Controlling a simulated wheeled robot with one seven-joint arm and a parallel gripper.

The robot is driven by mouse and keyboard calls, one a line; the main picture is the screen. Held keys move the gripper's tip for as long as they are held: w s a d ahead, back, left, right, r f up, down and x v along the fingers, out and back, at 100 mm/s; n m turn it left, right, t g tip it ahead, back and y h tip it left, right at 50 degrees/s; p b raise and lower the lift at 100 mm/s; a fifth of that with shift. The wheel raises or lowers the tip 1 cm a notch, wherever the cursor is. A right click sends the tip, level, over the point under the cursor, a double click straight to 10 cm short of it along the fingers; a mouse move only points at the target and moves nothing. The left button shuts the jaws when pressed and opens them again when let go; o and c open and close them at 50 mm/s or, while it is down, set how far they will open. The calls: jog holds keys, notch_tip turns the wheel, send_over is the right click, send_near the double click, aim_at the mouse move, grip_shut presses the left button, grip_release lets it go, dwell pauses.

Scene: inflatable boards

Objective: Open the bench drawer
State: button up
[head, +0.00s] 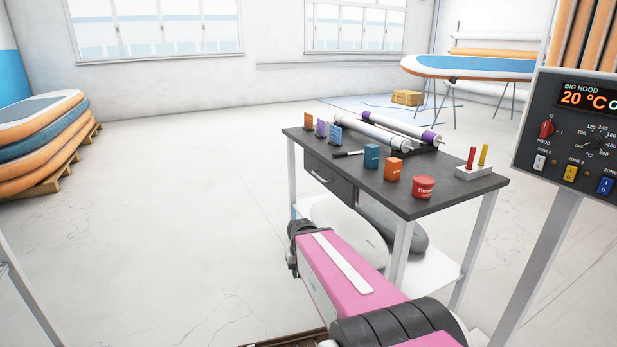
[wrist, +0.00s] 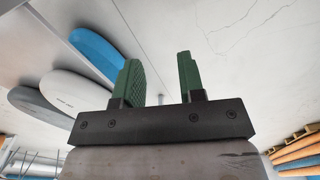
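The bench (head: 440,198) stands in the middle of the head view, with a dark top and white legs. The bench drawer (head: 342,187) is a dark grey front with a pale bar handle (head: 320,177), under the left end of the top. It looks closed. My gripper (wrist: 157,62) shows in the wrist view with two green fingers, apart and empty between them. In the head view my pink arm reaches in front of the bench, its dark end low and left of the front leg, below the drawer. The fingers are hidden there. The drawer is not recognisable in the wrist view.
Several small boxes, a red tub (head: 424,187) and rollers (head: 372,133) lie on the bench top. Boards (head: 345,222) rest on the lower shelf, also seen in the wrist view. A control panel (head: 580,135) stands at right. Open floor lies left of the bench, before stacked boards (head: 40,125).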

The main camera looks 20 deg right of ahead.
jog(key=w+d+n+h, duration=0.1)
jog(key=w+d+h, duration=0.3)
jog(key=w, duration=0.5)
jog(key=n+t+h, duration=0.1)
jog(key=t+h, duration=0.2)
jog(key=h, duration=0.8)
send_near(318, 176)
jog(key=x, duration=1)
jog(key=shift+w+d+f, duration=0.1)
jog(key=shift+w+f, duration=0.05)
jog(key=shift+f, duration=0.1)
grip_shut()
